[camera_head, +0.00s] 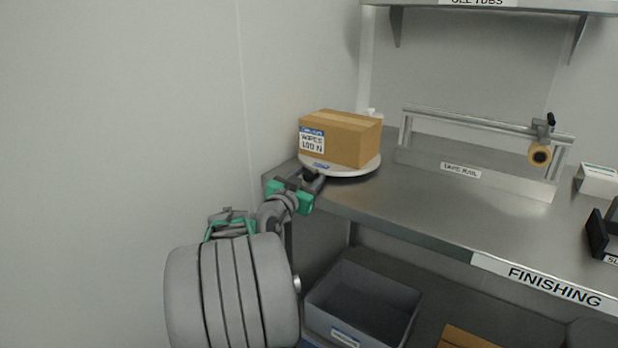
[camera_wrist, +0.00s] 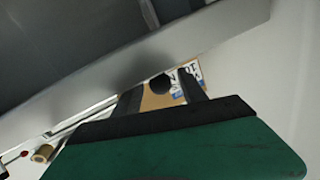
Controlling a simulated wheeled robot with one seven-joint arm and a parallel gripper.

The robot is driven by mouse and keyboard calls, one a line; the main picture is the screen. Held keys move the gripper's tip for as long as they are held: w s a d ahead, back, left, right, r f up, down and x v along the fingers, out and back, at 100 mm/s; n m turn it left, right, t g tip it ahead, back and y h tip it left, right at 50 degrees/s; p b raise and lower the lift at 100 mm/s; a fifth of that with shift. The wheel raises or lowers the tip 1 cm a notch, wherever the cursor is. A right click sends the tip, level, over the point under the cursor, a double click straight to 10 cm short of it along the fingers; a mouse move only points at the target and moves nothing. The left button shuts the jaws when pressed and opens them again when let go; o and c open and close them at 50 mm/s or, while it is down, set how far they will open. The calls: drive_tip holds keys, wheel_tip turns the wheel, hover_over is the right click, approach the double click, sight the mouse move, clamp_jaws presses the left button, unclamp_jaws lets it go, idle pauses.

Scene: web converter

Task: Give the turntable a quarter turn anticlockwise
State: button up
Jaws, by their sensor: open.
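The turntable (camera_head: 356,171) is a round white disc with a blue mark on its front rim, on the left end of the steel bench. A brown cardboard box (camera_head: 350,140) with a blue and white label sits on it. My gripper (camera_head: 316,181) is at the front left rim of the turntable. A dark knob (camera_head: 309,174) shows beside the fingers. In the wrist view the open fingers (camera_wrist: 163,90) point toward the dark round knob (camera_wrist: 160,84), with the box (camera_wrist: 158,99) behind it. I cannot tell whether the fingers touch the knob.
The steel bench (camera_head: 420,205) is clear right of the turntable. A tape rail (camera_head: 480,170) with a tape roll (camera_head: 539,154) stands behind. A grey bin (camera_head: 362,305) is below the bench. A plain wall (camera_head: 120,130) is close on the left.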

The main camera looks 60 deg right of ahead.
drive_tip(key=shift+d, duration=0.4)
clamp_jaws()
drive_tip(key=shift+w+a, duration=0.1)
idle(1.1)
